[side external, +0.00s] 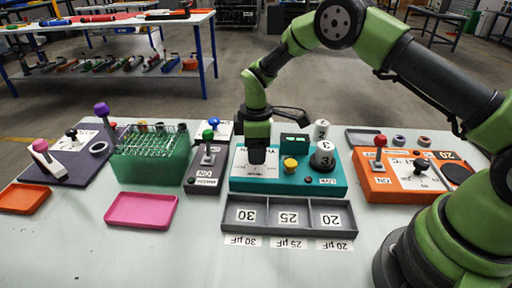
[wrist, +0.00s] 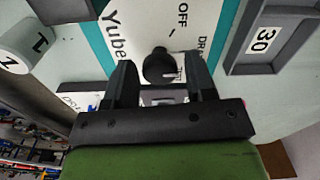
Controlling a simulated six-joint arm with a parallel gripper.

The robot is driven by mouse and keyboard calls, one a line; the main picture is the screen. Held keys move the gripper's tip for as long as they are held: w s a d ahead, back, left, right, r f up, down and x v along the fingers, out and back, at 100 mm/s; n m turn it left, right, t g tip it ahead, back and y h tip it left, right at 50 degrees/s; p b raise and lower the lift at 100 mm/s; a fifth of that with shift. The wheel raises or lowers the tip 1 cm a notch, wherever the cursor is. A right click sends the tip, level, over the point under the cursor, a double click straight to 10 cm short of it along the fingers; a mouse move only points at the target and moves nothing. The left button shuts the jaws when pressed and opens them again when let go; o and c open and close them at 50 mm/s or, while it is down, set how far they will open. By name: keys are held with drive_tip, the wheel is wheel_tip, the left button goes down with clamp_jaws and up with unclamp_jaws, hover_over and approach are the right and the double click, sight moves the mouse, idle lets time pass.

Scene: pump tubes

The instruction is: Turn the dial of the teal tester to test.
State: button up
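The teal tester (side external: 240,184) lies in the middle of the table, with a white label plate on its left part. In the wrist view, a black dial knob (wrist: 159,64) stands on this plate. "OFF" is printed beyond it, and a partly cut word starting "DRA" is to its right. My gripper (side external: 257,158) is over the plate and points down, hiding the dial in the side view. In the wrist view, its two fingers stand apart on either side of the knob, with visible gaps, so it is open.
A grey tray (side external: 230,230) marked 30, 25, 20 lies in front of the tester. A dark lever box (side external: 205,172) and green rack (side external: 150,168) are left; an orange unit (side external: 380,190) is right.

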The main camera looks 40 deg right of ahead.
drive_tip(key=c, duration=0.6)
drive_tip(key=m, duration=0.5)
drive_tip(key=shift+m, duration=0.3)
drive_tip(key=m, duration=0.6)
drive_tip(key=shift+r, duration=0.1)
drive_tip(key=shift+m, duration=0.3)
drive_tip(key=o, duration=0.9)
